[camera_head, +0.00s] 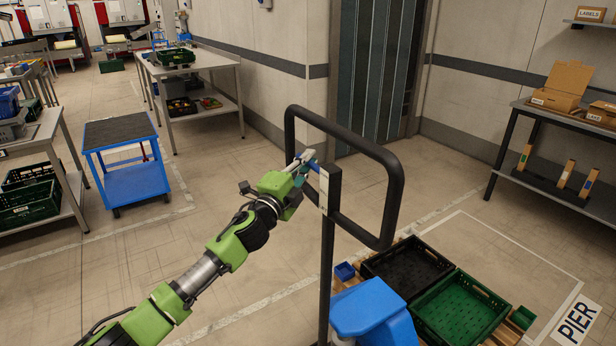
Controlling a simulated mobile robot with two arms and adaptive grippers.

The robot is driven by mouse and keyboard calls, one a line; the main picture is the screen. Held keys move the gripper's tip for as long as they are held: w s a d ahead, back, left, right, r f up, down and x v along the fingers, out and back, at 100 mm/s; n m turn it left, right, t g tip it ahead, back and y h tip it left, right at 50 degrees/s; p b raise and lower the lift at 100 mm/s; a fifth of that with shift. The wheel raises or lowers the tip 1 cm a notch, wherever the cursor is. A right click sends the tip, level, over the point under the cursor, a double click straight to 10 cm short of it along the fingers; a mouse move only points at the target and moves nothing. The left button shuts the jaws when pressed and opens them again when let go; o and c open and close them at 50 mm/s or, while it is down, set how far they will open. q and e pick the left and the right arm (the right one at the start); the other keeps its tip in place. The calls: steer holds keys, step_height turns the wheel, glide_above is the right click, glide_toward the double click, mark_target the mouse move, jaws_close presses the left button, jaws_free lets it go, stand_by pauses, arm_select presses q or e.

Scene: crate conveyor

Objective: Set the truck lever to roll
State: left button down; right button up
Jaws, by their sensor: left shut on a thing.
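The pallet truck has a black loop handle (388,215) on a black upright post and a blue body (372,312) below. A small blue lever (312,166) shows at the left side of the post, next to a pale label strip (323,190). My left gripper (304,163) reaches in from the left and is shut on the lever. Its fingertips partly hide the lever. I cannot read from the picture which setting the lever is in. My right gripper is not in view.
A black crate (438,254) and a green crate (498,308) sit on the pallet behind the truck body, with a small blue bin (344,271) beside them. A floor sign reads PIER (578,320). A blue cart (133,182) stands at left. Floor left of the truck is clear.

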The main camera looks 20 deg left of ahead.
arm_select(q)
steer(key=c, duration=2)
jaws_free()
steer(key=shift+c, duration=0.2)
steer(key=v, duration=1.2)
